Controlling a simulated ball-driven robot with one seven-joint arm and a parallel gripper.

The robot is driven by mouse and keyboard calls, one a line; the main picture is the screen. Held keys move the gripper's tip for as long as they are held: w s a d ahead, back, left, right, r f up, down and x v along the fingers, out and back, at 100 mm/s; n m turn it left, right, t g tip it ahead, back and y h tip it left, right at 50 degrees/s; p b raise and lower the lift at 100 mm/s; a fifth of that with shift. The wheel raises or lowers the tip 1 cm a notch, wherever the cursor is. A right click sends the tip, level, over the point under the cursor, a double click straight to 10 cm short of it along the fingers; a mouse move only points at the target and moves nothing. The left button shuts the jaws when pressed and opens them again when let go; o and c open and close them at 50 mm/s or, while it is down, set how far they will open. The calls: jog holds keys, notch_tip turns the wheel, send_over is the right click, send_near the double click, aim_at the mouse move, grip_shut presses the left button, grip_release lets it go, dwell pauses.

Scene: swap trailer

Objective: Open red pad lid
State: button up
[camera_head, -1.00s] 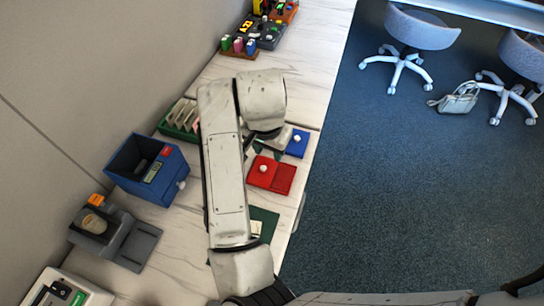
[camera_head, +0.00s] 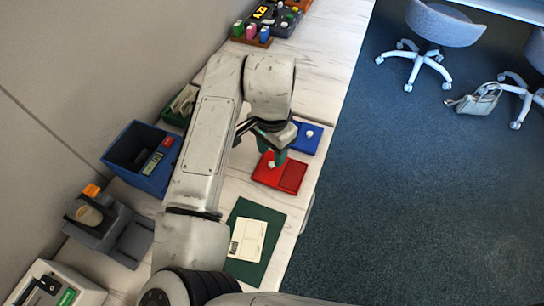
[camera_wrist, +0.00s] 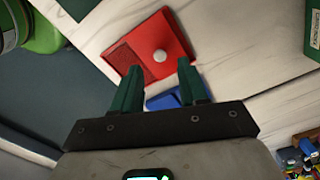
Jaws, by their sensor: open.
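The red pad (camera_head: 280,172) lies on the white marbled counter near its right edge. Its lid carries a round white knob (camera_wrist: 160,56); in the head view the knob shows just beside my fingertips. In the wrist view the red pad (camera_wrist: 135,45) lies beyond my fingers, with a plain textured half on the left and the knobbed half on the right. My gripper (camera_wrist: 157,80) has green fingers spread apart with nothing between them. In the head view my gripper (camera_head: 272,150) hangs above the pad's knob side, pointing down; whether it touches cannot be told.
A blue pad (camera_head: 306,138) with a white knob lies just behind the red one. A dark green mat with a cream card (camera_head: 248,240) lies in front. A blue bin (camera_head: 140,155) and a grey device (camera_head: 110,225) stand along the wall side.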

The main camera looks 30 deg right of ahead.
aim_at(272, 164)
jog(key=shift+f, duration=1.9)
jog(key=shift+c, duration=0.2)
grip_shut()
